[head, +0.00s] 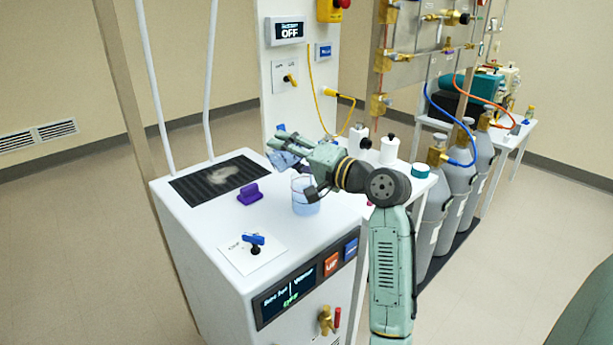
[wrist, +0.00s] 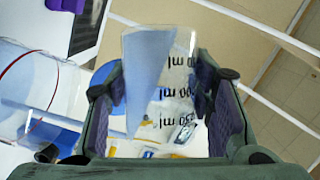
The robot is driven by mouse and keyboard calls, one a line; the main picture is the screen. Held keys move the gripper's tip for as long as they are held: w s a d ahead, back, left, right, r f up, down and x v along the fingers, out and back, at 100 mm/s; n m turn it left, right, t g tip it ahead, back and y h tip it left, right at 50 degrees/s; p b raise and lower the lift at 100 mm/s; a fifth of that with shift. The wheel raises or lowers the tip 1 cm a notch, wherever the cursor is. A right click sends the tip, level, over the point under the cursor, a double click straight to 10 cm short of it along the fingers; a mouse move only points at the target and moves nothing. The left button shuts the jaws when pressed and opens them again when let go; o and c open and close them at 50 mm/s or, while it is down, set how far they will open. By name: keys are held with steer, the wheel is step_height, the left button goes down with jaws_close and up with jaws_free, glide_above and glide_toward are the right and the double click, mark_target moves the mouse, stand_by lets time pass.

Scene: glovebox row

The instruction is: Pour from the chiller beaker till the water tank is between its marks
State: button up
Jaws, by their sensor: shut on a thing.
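My gripper (head: 279,147) is shut on a clear beaker (head: 281,160) above the white cabinet top. In the wrist view the beaker (wrist: 150,70) sits between both finger pads (wrist: 165,110), with black ml markings and blue liquid lying slanted on its left side. The clear, round water tank (head: 305,197) stands on the cabinet top, below and right of the held beaker, with pale blue water inside. In the wrist view the tank (wrist: 28,95) is at the left, with a red ring line; its second mark is not clear. I see no falling stream.
A purple block-like handle (head: 249,194) and a dark grille (head: 215,180) with a pale patch lie left of the tank. A blue valve handle (head: 254,240) is nearer the front. White bottles (head: 389,149) stand behind my arm. The panel display (head: 290,31) reads OFF.

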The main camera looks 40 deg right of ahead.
steer(key=shift+r+m+p, duration=0.3)
steer(key=shift+m+p, duration=0.05)
steer(key=shift+m, duration=0.15)
stand_by(1.1)
steer(key=n, duration=0.2)
steer(key=n+g+b, duration=0.1)
steer(key=shift+a+r+h, duration=0.2)
steer(key=shift+r+h, duration=0.05)
steer(key=shift+h, duration=0.05)
steer(key=shift+d+f+n, duration=0.1)
steer(key=shift+f+n, duration=0.5)
steer(key=shift+f, duration=0.05)
steer(key=shift+w+a+f+n+g+h+b, duration=0.1)
steer(key=shift+a+f+n+g+h+b, duration=0.1)
steer(key=shift+f+n+g+h+b, duration=0.5)
steer(key=shift+w+a+r+n, duration=0.1)
steer(key=shift+a+r+n, duration=0.4)
steer(key=shift+r+n, duration=0.15)
steer(key=a+f+n+g+h+b, duration=0.1)
steer(key=a+f+n+h+b, duration=0.1)
steer(key=a+f+n+b, duration=0.1)
steer(key=shift+w+f+n+h+b, duration=0.35)
steer(key=shift+f+n+b, duration=0.3)
steer(key=shift+f+b, duration=0.5)
steer(key=shift+s+a, duration=0.15)
